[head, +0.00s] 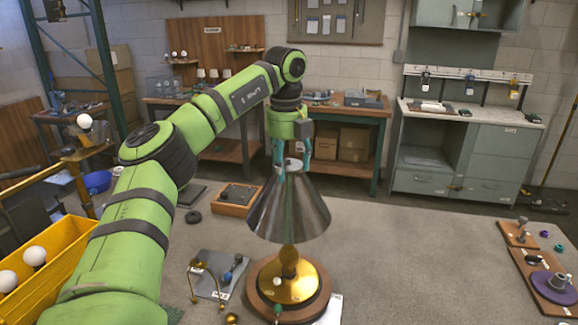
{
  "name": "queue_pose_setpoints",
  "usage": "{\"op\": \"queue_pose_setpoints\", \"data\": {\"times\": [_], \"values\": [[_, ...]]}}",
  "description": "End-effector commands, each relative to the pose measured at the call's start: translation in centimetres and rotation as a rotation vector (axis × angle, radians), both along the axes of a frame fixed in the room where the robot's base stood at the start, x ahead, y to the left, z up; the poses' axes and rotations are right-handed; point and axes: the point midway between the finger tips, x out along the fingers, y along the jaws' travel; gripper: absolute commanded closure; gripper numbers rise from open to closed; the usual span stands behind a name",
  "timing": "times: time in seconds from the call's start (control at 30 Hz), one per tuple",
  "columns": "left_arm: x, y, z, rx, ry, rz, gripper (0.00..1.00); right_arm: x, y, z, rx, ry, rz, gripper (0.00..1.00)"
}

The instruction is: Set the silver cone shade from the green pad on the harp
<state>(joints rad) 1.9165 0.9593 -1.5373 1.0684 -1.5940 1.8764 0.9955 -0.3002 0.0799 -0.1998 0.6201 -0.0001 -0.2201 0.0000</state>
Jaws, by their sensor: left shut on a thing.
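My left gripper (293,163) points down and is shut on the top of the silver cone shade (288,212). The shade hangs upright, wide end down, over the lamp's gold base (287,289) on its round wooden foot (259,303). A bulb-shaped gold part shows just under the shade's rim. The harp on this lamp cannot be made out; the shade covers the space above the base. I cannot tell whether the shade touches anything below. A greenish patch (176,313) beside my arm may be the green pad, mostly hidden. My right gripper is not in view.
A gold wire frame (192,283) and a grey mat (212,263) with small parts lie left of the lamp. A yellow bin (60,268) with bulbs stands at far left. Wooden boards (540,268) with parts lie at right.

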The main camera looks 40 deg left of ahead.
Motion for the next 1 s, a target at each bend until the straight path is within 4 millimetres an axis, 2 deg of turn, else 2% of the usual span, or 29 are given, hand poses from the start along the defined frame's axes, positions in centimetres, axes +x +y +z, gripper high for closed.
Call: {"op": "queue_pose_setpoints", "data": {"times": [0.17,0.2,0.27,0.6,0.73,0.87,1.0], "values": [[0.1,0.0,0.0,0.001,-0.006,0.0,0.91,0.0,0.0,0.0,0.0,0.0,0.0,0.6],[0.1,0.0,0.0,0.001,-0.006,0.0,0.31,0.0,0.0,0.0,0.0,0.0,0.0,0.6],[0.1,0.0,0.0,0.001,-0.006,0.0,0.07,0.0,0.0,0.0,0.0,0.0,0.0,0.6],[0.0,0.0,0.0,0.0,-0.001,0.0,0.07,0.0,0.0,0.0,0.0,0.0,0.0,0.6],[0.1,0.0,0.6,0.0,-0.004,0.0,0.07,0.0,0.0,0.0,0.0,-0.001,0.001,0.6],[-0.1,-0.2,2.6,-0.001,-0.007,0.0,0.07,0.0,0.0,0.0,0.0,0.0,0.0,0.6],[-0.3,-0.3,6.0,0.001,-0.008,0.001,0.07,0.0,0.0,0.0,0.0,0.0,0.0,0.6]]}}
